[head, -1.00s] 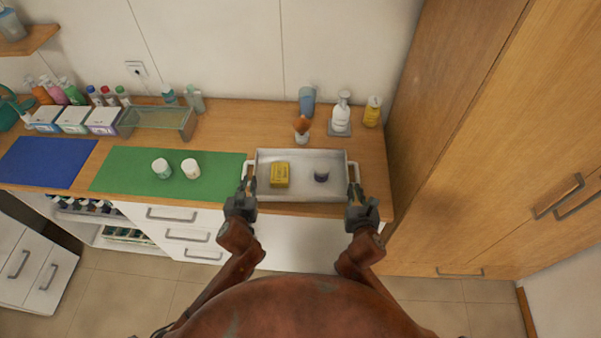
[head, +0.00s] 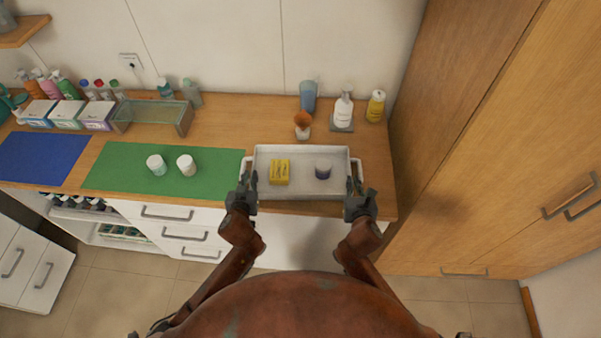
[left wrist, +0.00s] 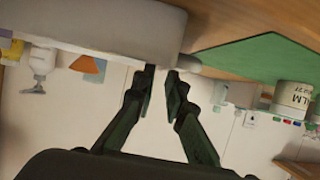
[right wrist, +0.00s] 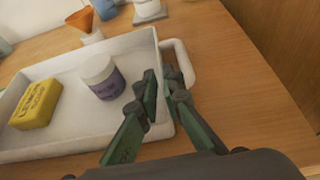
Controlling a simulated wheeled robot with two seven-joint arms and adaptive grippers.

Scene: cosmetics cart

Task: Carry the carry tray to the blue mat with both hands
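The white carry tray (head: 300,152) is at the front of the wooden counter, right of the green mat. It looks level and holds a yellow box (head: 280,172) and a purple jar with a white lid (right wrist: 102,77). My left gripper (left wrist: 161,72) is at the tray's left handle, its fingers close together and seemingly shut on it. My right gripper (right wrist: 161,78) is likewise at the right handle (right wrist: 176,50); the fingers partly hide the grip. I cannot tell whether the tray touches the counter. The blue mat (head: 42,158) lies bare at the far left.
The green mat (head: 215,170) between tray and blue mat carries two white jars (head: 156,164) (head: 187,165). A tall wooden cabinet (head: 460,110) stands right.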

